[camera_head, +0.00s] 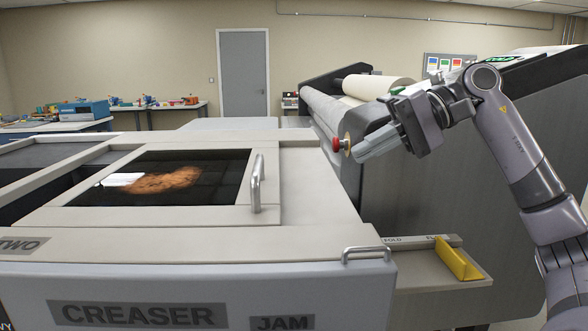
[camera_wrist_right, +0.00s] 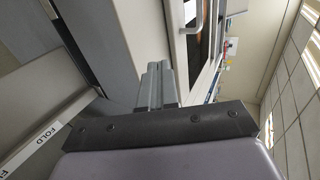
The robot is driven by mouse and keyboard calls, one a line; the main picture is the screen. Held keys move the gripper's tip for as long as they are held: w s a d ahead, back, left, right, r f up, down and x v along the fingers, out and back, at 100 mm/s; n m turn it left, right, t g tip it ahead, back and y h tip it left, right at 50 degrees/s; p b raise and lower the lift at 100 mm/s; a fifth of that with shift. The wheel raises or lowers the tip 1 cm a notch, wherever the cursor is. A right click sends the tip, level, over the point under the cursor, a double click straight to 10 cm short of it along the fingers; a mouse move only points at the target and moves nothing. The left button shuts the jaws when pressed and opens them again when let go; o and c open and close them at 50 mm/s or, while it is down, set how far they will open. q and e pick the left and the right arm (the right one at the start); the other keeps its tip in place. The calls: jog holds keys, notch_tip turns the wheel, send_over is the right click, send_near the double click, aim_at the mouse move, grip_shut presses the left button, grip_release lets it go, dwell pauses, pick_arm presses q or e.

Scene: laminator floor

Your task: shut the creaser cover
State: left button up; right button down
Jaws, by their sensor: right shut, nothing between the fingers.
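The creaser cover (camera_head: 262,212) is a pale flat panel with a dark glass window, lying level on top of the creaser (camera_head: 355,290). An upright metal bar handle (camera_head: 256,184) stands near its right edge. A dark recessed area shows left of the cover; I cannot tell whether the cover is fully shut. My right gripper (camera_head: 362,152) is shut and empty, in the air right of the cover and apart from its handle. In the right wrist view, its fingers (camera_wrist_right: 150,72) are together, with the handle (camera_wrist_right: 196,18) beyond them. My left gripper is out of view.
A red knob (camera_head: 338,145) shows by my right fingertips, beside the big grey machine with a white roll (camera_head: 378,85). A low shelf with a yellow guide (camera_head: 457,260) juts out at right. A small front handle (camera_head: 366,254) sits on the creaser's corner.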

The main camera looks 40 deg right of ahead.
aim_at(300, 190)
jog(key=p+x, duration=0.1)
jog(key=x, duration=0.2)
jog(key=p+x, duration=0.1)
jog(key=x, duration=0.2)
jog(key=r+p+x, duration=0.1)
jog(key=x, duration=0.3)
jog(key=shift+w+a+r, duration=0.1)
jog(key=shift+w+a, duration=0.05)
jog(key=shift+a, duration=0.15)
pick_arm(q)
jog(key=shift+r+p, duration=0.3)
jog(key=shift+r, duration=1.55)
pick_arm(e)
jog(key=shift+w+a, duration=0.6)
